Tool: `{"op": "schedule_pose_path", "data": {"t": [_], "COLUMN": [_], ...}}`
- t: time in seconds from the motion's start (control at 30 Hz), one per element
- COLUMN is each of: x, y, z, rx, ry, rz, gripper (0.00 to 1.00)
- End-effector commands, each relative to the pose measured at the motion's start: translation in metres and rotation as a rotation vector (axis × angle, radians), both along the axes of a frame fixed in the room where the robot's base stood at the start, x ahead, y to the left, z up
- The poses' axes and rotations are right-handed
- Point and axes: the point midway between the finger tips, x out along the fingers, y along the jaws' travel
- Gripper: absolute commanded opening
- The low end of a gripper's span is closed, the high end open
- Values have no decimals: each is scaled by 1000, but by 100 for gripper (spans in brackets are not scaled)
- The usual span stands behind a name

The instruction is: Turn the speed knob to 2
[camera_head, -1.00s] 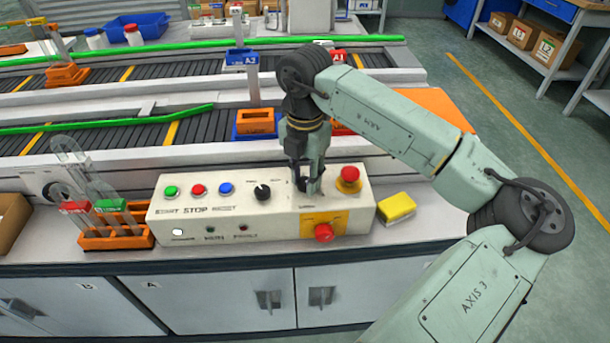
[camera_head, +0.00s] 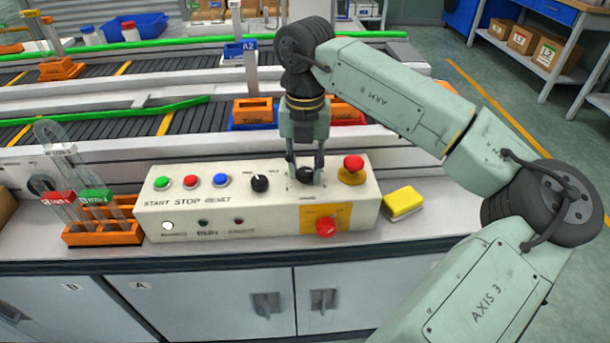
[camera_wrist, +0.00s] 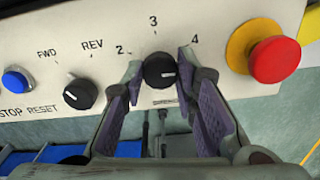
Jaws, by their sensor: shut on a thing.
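The speed knob (camera_wrist: 160,70) is a black round knob on the cream control panel (camera_head: 270,222). In the wrist view its white pointer line points right, toward the right finger, below the printed 4. The numbers 2, 3 and 4 are printed around its upper side, with 2 at upper left and 3 above. My gripper (camera_wrist: 161,73) has one finger at each side of the knob and is shut on it. In the head view my gripper (camera_head: 305,175) reaches down to the knob (camera_head: 305,174), which is partly hidden between the fingers.
Left of the speed knob is the black FWD/REV knob (camera_wrist: 80,93). Close on the right is a red emergency button (camera_wrist: 274,59) on a yellow base. A second red knob (camera_head: 326,228) sits on the panel's front. A yellow sponge-like block (camera_head: 403,203) lies beside the panel.

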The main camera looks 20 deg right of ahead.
Motion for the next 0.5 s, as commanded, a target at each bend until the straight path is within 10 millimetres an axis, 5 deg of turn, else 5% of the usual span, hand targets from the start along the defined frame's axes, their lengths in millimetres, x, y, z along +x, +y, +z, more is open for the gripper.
{"op": "schedule_pose_path", "data": {"t": [0.5], "x": [0], "y": [0], "z": [-2], "rx": [-1], "ry": [0], "rz": [491], "gripper": [0]}}
